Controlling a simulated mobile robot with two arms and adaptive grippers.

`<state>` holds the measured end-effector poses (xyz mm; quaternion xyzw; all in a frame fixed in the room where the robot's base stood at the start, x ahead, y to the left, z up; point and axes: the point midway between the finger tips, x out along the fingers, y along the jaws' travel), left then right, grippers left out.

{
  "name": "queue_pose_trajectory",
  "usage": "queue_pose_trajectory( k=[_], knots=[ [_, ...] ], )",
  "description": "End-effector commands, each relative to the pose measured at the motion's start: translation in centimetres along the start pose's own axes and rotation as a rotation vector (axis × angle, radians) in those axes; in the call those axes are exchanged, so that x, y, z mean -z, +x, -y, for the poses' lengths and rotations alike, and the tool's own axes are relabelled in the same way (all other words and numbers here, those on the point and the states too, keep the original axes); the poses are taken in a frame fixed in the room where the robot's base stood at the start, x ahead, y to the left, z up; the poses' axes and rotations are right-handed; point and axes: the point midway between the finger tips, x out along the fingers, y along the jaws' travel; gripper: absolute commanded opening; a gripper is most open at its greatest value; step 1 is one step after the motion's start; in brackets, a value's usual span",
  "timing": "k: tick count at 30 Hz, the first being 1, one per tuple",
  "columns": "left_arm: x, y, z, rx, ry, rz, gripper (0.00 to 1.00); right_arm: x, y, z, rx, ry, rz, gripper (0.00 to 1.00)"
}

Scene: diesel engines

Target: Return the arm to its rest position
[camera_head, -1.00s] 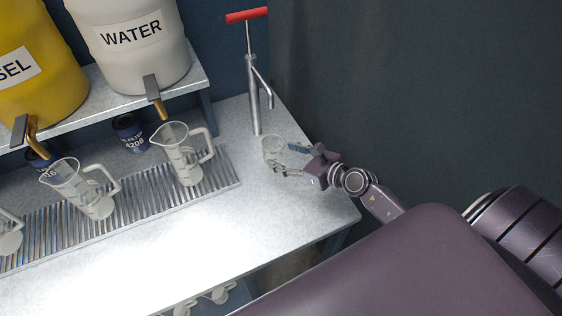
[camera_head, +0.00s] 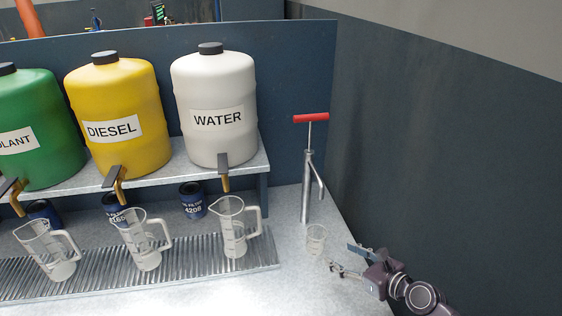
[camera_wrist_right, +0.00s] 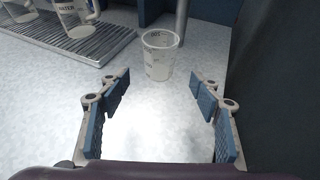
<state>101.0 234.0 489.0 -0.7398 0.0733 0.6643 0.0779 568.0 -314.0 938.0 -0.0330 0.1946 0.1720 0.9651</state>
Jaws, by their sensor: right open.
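My right gripper (camera_head: 348,259) is at the right end of the bench, open and empty. In the right wrist view its two blue-padded fingers (camera_wrist_right: 160,95) stand wide apart with nothing between them. A small clear cup (camera_head: 316,239) stands upright on the bench just beyond the fingertips, apart from them; it also shows in the right wrist view (camera_wrist_right: 159,58). My left gripper is in neither view.
A hand pump (camera_head: 307,190) with a red handle stands behind the cup. Clear jugs (camera_head: 234,232) stand on a ribbed drain tray (camera_head: 200,262). The water (camera_head: 213,95), diesel (camera_head: 118,100) and green tanks (camera_head: 38,115) sit on a shelf. A dark wall (camera_head: 440,140) is to the right.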

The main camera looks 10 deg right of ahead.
Motion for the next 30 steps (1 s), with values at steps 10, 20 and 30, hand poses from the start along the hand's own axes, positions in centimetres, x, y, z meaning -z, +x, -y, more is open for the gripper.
queue_pose_trajectory(
  k=[10,20,30],
  knots=[
    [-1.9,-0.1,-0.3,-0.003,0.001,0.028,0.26,-9.3,-3.1,-1.2,0.096,0.641,0.414,0.58],
    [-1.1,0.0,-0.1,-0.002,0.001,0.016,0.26,-3.6,-11.3,1.3,0.454,1.905,0.743,0.58],
    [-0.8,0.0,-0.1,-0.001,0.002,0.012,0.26,8.5,-16.4,-10.7,1.004,2.718,0.53,0.58]
  ],
)
